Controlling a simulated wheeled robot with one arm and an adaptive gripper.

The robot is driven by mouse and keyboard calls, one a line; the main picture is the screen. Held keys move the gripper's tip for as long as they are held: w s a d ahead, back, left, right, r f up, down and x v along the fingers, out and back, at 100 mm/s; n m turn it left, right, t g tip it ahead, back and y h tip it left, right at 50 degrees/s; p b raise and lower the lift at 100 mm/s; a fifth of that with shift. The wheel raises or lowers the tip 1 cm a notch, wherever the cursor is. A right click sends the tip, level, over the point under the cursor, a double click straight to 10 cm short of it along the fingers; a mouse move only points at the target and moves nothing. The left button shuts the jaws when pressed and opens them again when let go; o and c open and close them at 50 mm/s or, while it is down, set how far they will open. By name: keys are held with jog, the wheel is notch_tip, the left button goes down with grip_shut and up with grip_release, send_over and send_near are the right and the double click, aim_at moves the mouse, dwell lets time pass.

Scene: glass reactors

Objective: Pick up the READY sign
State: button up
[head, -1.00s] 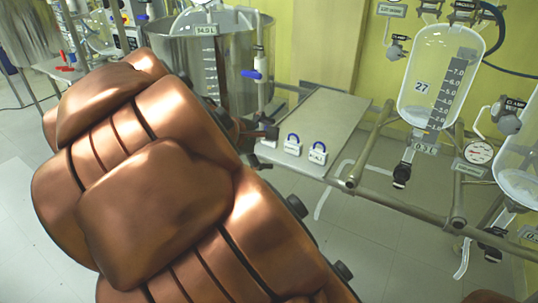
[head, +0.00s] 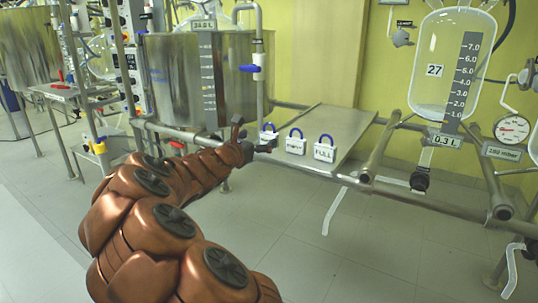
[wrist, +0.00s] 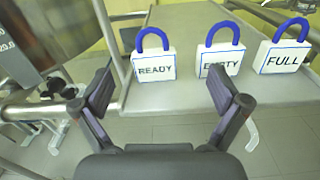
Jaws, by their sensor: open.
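The READY sign (wrist: 154,66) is a white block with a blue arched handle. It stands upright at the left of a row of three signs on a metal shelf (wrist: 185,18). In the head view the READY sign (head: 268,136) shows only in part, behind my gripper (head: 252,142). In the wrist view my gripper (wrist: 168,93) is open and empty, its fingers spread in front of and below the READY sign, apart from it. The EMPTY sign (wrist: 219,62) stands to its right, and the FULL sign (wrist: 283,56) beyond that.
A large steel vessel (head: 175,80) stands left of the shelf (head: 340,130). A glass reactor (head: 452,62) marked 27 hangs at the right, by metal rails (head: 420,200) and a gauge (head: 511,128). The floor (head: 330,255) in front is clear.

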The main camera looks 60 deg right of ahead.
aim_at(267, 136)
jog(key=shift+w+d+f+n+t+b, duration=0.15)
jog(key=shift+w+d+f+n+b, duration=0.15)
jog(key=shift+f, duration=0.2)
jog(key=shift+w+d+f+n+t+b, duration=0.1)
jog(key=shift+w+d+f+n+t, duration=0.1)
jog(key=shift+d+f, duration=0.2)
jog(key=shift+d, duration=0.95)
jog(key=d, duration=0.1)
jog(key=d+b, duration=0.1)
jog(key=d, duration=0.1)
jog(key=d+b, duration=0.1)
jog(key=shift+w+d+f, duration=0.15)
jog(key=shift+w, duration=0.15)
jog(key=shift+d, duration=0.4)
jog(key=c, duration=1.2)
